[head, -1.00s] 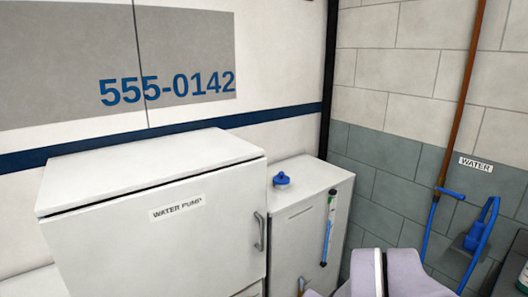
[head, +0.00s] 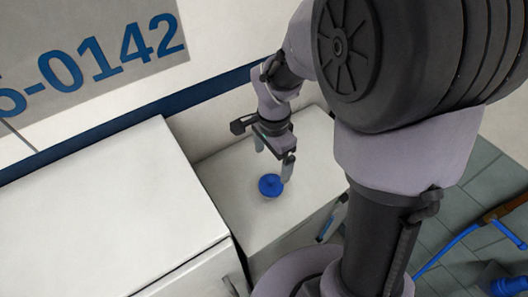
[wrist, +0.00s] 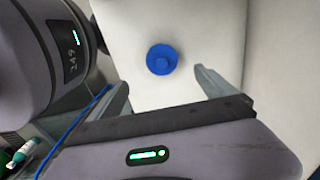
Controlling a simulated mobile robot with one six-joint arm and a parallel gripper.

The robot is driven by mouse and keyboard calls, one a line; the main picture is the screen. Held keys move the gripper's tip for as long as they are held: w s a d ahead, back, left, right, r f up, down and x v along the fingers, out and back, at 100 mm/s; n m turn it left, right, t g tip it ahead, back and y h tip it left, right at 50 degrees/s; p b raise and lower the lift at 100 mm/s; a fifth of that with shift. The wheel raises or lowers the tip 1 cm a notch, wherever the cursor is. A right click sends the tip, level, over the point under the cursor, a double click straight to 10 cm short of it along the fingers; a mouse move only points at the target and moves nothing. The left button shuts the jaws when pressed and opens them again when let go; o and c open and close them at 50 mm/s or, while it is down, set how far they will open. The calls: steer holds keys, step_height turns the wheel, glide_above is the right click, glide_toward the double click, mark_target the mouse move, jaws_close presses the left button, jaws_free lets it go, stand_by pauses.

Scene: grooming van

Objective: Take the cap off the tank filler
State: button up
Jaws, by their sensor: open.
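The blue cap (head: 270,185) of the tank filler sits on top of the white tank cabinet (head: 228,202). It is round with a small raised knob in its middle. In the wrist view the cap (wrist: 162,59) lies beyond my fingers, roughly between them in the picture. My gripper (head: 273,163) is open and empty, just above and beside the cap in the head view. One finger looks close to the cap's right side there; I cannot tell whether it touches. My gripper's fingers also show in the wrist view (wrist: 163,88). The filler neck under the cap is hidden.
The taller white water pump cabinet (head: 130,215) stands left of the tank cabinet. The van wall (head: 215,45) rises behind both. A blue hose (head: 450,245) runs at the right over grey tiles. The tank top around the cap is clear.

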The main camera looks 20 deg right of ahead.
mark_target(273, 179)
steer(key=f, duration=0.4)
steer(key=w+f+b, duration=0.1)
steer(key=f, duration=0.1)
steer(key=shift+d+f, duration=0.2)
steer(key=shift+f, duration=0.1)
steer(key=shift+s+f, duration=0.15)
steer(key=shift+f, duration=0.2)
step_height(273, 179, down, 4)
steer(key=shift+d+f+b, duration=0.1)
steer(key=shift+f+b, duration=0.15)
steer(key=shift+b, duration=0.2)
steer(key=shift+f, duration=0.2)
steer(key=shift+r, duration=0.15)
steer(key=c, duration=1.4)
